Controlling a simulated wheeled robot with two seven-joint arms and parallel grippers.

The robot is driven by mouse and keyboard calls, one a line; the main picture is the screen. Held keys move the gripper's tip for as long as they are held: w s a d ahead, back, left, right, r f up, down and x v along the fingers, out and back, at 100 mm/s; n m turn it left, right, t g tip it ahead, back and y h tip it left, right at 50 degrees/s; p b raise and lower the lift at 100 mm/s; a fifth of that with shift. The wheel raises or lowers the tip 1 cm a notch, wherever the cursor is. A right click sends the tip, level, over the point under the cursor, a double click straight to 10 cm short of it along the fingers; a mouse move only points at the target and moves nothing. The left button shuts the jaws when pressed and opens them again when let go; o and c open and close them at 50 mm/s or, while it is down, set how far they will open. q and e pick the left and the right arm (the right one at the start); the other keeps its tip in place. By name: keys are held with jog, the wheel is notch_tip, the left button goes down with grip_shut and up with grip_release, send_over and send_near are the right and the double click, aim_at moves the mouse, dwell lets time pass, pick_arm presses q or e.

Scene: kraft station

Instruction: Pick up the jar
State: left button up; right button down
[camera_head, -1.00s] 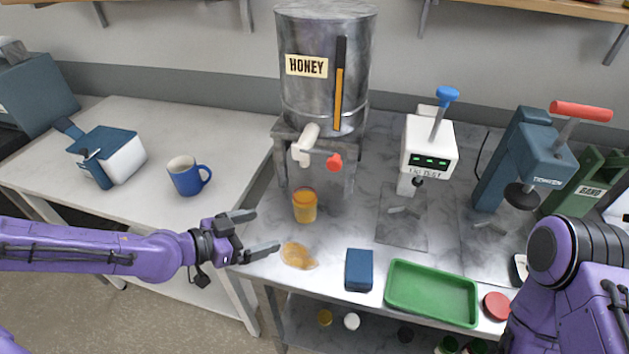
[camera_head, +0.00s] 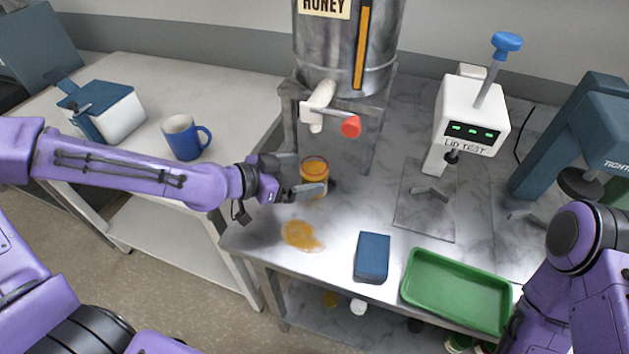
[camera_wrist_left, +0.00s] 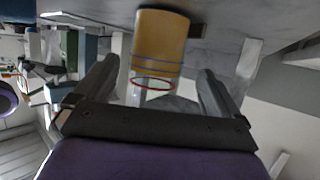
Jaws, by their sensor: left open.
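The jar (camera_head: 314,165), filled with amber honey, stands upright on the metal bench, below and in front of the white tap with the red handle (camera_head: 351,126). My left gripper (camera_head: 307,174) is open at the jar's left side, one finger partly in front of it. In the left wrist view the jar (camera_wrist_left: 160,45) lies between and slightly beyond the open fingers (camera_wrist_left: 160,78); contact cannot be told. The steel honey tank (camera_head: 335,50) stands behind. My right arm shows at the lower right; its gripper is out of view.
A honey puddle (camera_head: 302,235) lies in front of the jar. A blue block (camera_head: 372,257) and a green tray (camera_head: 457,308) are to its right, with the lid tester (camera_head: 470,115) behind. A blue mug (camera_head: 183,138) stands on the left table.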

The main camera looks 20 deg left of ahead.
aim_at(304, 174)
pick_arm(q)
jog(key=x, duration=0.4)
jog(key=shift+d, duration=0.25)
jog(key=shift+s+a+r, duration=0.1)
jog(key=shift+s, duration=0.05)
jog(key=c, duration=1.4)
jog(key=shift+r, duration=0.1)
